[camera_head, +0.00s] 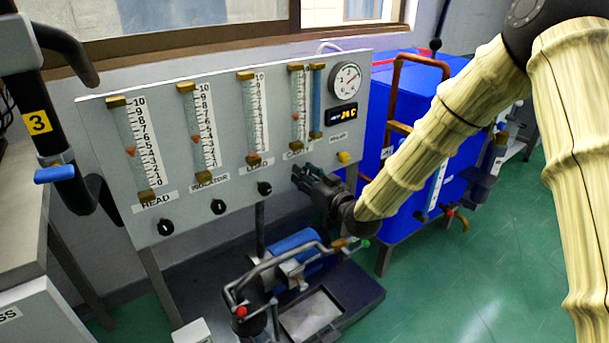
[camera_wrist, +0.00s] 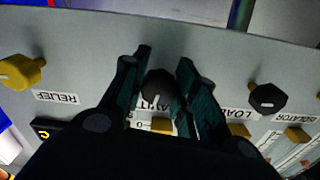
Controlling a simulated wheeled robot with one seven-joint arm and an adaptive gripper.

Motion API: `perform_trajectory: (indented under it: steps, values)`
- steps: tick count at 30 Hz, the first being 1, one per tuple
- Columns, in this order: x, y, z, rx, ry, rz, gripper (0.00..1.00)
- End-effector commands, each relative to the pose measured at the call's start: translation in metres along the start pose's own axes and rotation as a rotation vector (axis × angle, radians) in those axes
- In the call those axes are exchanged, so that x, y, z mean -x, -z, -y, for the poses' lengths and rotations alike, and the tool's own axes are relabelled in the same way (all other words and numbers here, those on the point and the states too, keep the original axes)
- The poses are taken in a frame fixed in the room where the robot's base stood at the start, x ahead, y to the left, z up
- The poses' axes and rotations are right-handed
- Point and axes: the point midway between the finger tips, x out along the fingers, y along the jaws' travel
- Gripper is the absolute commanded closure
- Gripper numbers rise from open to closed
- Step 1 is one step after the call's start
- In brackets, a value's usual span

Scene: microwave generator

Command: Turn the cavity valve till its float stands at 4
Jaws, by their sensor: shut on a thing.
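The cavity valve is a black knob (camera_wrist: 160,86) below the cavity tube on the grey panel. In the wrist view, which is upside down, it sits between the two fingers of my gripper (camera_wrist: 162,68), with a pale pointer line on its face. My gripper (camera_head: 308,180) is shut on this knob; in the head view it hides the knob. The float's exact reading is too small to tell.
The load knob (camera_head: 265,188) and isolator knob (camera_head: 218,207) are left of my gripper; the head knob (camera_head: 165,227) is farthest left. The yellow relief knob (camera_head: 343,157) is close on the right. A round gauge (camera_head: 345,80) and orange display (camera_head: 342,115) are above. A pump (camera_head: 290,255) stands below.

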Motion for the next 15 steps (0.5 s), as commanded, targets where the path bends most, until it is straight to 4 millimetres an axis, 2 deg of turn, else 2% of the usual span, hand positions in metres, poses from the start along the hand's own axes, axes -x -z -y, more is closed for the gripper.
perform_trajectory:
  steps: [1,4,5,15]
  values:
    - [0.0005,-0.0012,0.0008,-0.001,0.001,0.002,0.70]
    - [0.0004,-0.0011,0.0007,-0.001,0.001,0.002,0.51]
    - [0.0004,-0.0011,0.0007,-0.001,0.001,0.002,0.49]
    - [0.0018,-0.0004,0.0001,-0.001,0.000,0.001,0.49]
